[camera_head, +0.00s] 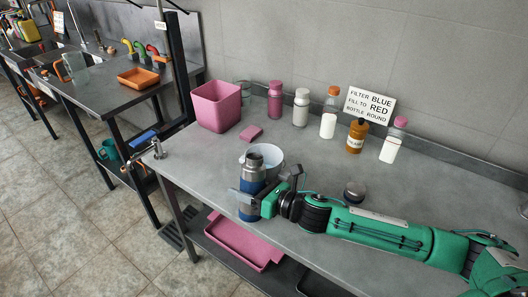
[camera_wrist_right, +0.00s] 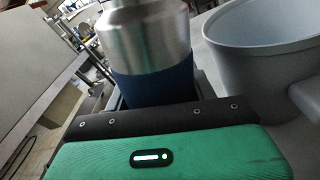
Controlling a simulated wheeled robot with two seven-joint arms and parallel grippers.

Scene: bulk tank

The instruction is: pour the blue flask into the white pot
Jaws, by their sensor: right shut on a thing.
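The blue flask (camera_head: 251,186) has a bare steel neck and a blue body. My right gripper (camera_head: 258,203) is shut on it and holds it upright near the table's front left edge. In the right wrist view the flask (camera_wrist_right: 150,50) stands between the jaws, its top cut off by the frame. The white pot (camera_head: 274,158) stands open on the table just behind and to the right of the flask, partly hidden by it. Its rim and wall also show at the right of the right wrist view (camera_wrist_right: 262,70). The pot's contents are hidden. My left gripper is not in view.
A pink bin (camera_head: 216,106), a pink sponge (camera_head: 251,133) and several bottles line the back, with a sign (camera_head: 370,104). A dark round lid-like thing (camera_head: 354,191) lies right of the pot, near my right arm. A tap (camera_head: 157,149) stands at the left edge.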

